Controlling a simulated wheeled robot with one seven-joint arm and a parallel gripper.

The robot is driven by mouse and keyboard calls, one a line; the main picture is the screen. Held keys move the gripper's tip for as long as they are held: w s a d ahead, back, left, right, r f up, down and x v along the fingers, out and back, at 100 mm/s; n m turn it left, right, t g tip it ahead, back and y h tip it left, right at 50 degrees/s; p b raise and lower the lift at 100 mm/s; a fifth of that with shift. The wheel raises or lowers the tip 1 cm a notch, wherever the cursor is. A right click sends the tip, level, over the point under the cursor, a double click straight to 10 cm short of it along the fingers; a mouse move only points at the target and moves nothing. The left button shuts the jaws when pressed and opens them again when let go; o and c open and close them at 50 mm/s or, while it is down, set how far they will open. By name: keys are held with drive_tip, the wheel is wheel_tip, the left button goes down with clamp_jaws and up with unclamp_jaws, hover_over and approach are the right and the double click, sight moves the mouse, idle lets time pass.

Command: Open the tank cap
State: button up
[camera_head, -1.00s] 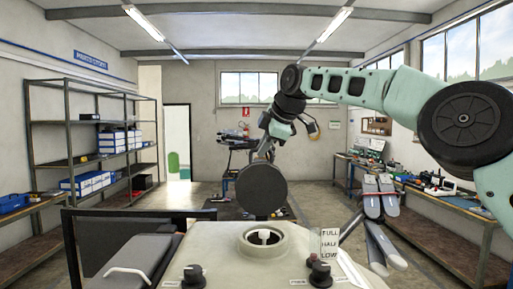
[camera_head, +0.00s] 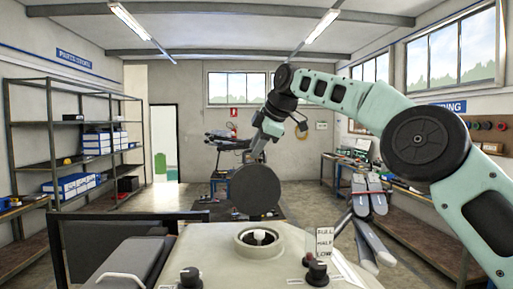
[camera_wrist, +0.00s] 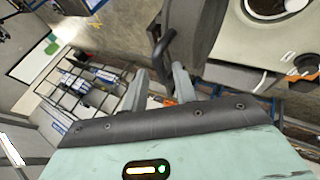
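The tank cap (camera_head: 256,190) is a dark grey disc standing upright behind the tank's round opening (camera_head: 258,242). The opening is uncovered, with a white part inside. In the wrist view the cap (camera_wrist: 198,32) shows nearly edge-on at the top, with a black curved handle (camera_wrist: 163,44) on its left side. My gripper (camera_wrist: 160,72) is open, its two fingers apart, with the handle between or just beyond the tips. In the head view my gripper (camera_head: 262,148) is behind and above the cap, its fingers mostly hidden.
The pale tank body (camera_head: 200,245) fills the lower middle, with black knobs (camera_head: 318,273) and a level label (camera_head: 320,242) in front. Shelves (camera_head: 75,150) line the left wall. The floor between is mostly clear.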

drive_tip(key=v, duration=1.2)
drive_tip(key=shift+f, duration=0.1)
idle(0.4)
